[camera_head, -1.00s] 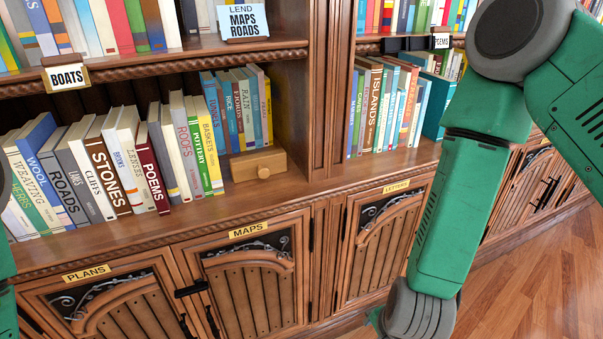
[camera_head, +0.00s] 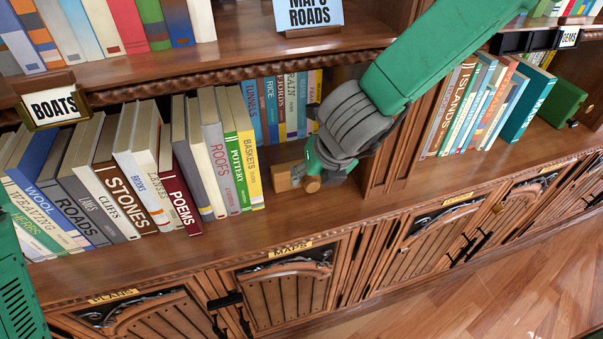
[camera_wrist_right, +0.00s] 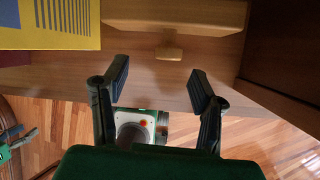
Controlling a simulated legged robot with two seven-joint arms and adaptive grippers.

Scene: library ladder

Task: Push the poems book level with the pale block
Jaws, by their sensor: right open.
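The poems book (camera_head: 182,195), dark red with white lettering, stands leaning in the lower left row. Its spine appears to stick out slightly past its neighbours. The pale block (camera_head: 284,177), wooden with a round knob, sits on the same shelf to the right, partly hidden by my right gripper (camera_head: 312,168). In the right wrist view the gripper (camera_wrist_right: 160,88) is open and empty, its fingers toward the block (camera_wrist_right: 180,14) and knob. It is apart from the poems book, with several books between.
The baskets book (camera_head: 247,158) ends the row beside the block. An upright divider (camera_head: 385,165) stands right of the block. The shelf's front strip (camera_head: 230,232) is bare.

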